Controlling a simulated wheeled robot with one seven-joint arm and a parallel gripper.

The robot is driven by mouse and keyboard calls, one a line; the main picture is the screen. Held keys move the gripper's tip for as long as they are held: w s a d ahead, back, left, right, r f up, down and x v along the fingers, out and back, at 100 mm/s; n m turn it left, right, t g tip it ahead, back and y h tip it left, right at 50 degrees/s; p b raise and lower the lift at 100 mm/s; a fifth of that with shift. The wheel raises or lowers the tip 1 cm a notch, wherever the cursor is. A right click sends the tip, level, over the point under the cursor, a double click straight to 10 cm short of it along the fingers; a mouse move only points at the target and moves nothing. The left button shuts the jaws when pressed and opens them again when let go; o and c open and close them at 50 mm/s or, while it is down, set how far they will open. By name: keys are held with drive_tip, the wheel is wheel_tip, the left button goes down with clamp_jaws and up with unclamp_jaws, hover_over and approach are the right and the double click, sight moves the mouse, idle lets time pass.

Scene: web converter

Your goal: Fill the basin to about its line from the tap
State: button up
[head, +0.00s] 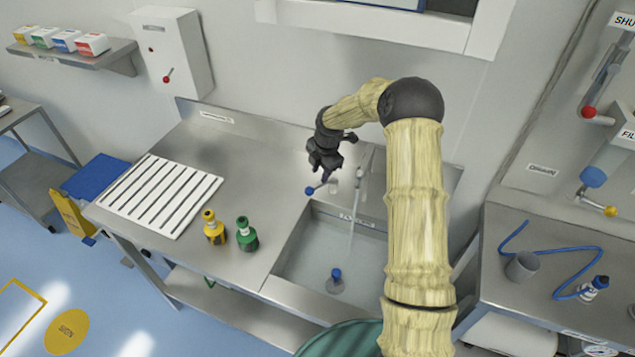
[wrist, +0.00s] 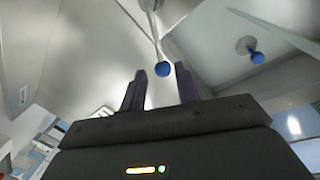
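The steel basin (head: 290,255) is sunk into the counter, with a labelled line (head: 357,220) on its back wall. A thin pale streak (head: 351,238) below the tap (head: 367,160) looks like running water. The water level is hard to read. A blue-topped plug (head: 336,274) stands on the basin floor; it also shows in the wrist view (wrist: 257,57). The tap lever ends in a blue knob (head: 309,191). My gripper (head: 326,172) is close above the lever. In the wrist view the knob (wrist: 162,69) lies just beyond my open fingers (wrist: 160,80), which hold nothing.
A yellow bottle (head: 214,230) and a green bottle (head: 246,236) stand on the counter left of the basin. A white slatted rack (head: 160,195) lies farther left. Another bench with a grey cup (head: 521,266) and blue hose (head: 560,255) is at the right.

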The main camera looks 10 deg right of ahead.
sight(317, 187)
drive_tip(key=f, duration=0.2)
drive_tip(key=w+f+p, duration=0.1)
drive_tip(key=f, duration=0.2)
drive_tip(key=f+p, duration=0.1)
drive_tip(key=f, duration=0.1)
drive_tip(key=shift+w+a+f, duration=0.2)
drive_tip(key=shift+a+f, duration=0.1)
drive_tip(key=shift+a, duration=0.05)
clamp_jaws()
